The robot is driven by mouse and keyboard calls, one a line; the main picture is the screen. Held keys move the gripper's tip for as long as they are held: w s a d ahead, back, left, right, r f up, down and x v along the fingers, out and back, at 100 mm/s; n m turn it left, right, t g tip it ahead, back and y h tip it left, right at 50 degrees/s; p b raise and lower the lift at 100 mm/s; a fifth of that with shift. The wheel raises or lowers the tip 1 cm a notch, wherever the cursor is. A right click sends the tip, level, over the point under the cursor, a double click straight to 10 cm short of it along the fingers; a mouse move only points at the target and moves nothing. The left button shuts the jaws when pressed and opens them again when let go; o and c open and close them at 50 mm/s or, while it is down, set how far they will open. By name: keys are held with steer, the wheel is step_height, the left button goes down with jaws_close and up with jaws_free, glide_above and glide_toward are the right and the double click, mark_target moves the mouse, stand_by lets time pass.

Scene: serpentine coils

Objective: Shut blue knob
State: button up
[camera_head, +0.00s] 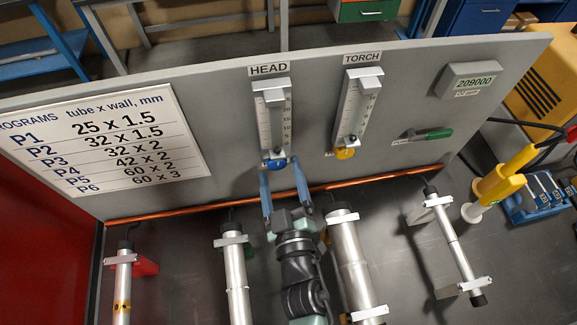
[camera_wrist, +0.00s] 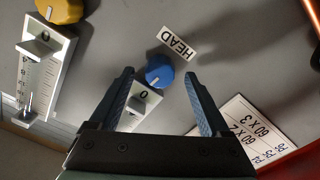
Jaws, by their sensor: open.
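The blue knob (camera_head: 277,163) sits at the foot of the HEAD flowmeter (camera_head: 271,112) on the grey panel. It also shows in the wrist view (camera_wrist: 159,72), round, with a pale mark on its face. My gripper (camera_head: 281,173) points at the panel with its two blue fingers apart. In the wrist view the open fingers (camera_wrist: 159,76) stand on either side of the knob, with a visible gap on each side. I cannot tell how far the fingertips are from the panel.
A yellow knob (camera_head: 344,153) sits under the TORCH flowmeter (camera_head: 356,105) to the right. A green-handled lever (camera_head: 438,134) is further right. A copper tube (camera_head: 370,180) runs along the panel's foot. Several clamped metal tubes stand below, on both sides of my arm.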

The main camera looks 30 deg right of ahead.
steer(key=b+v, duration=0.3)
steer(key=v, duration=0.7)
steer(key=shift+s, duration=0.25)
steer(key=shift+r, duration=0.1)
steer(key=shift+c, duration=0.2)
steer(key=w+d+m+p, duration=0.1)
steer(key=w, duration=0.2)
steer(key=w+m+p, duration=0.2)
steer(key=w, duration=0.1)
steer(key=w+d+m+p, duration=0.1)
steer(key=w, duration=0.3)
steer(key=shift+d+r+y+p, duration=0.25)
steer(key=shift+d+y+p, duration=0.05)
steer(key=shift+d+p, duration=0.1)
steer(key=shift+w+d+f, duration=0.1)
steer(key=shift+w+d, duration=0.05)
steer(key=shift+w, duration=0.55)
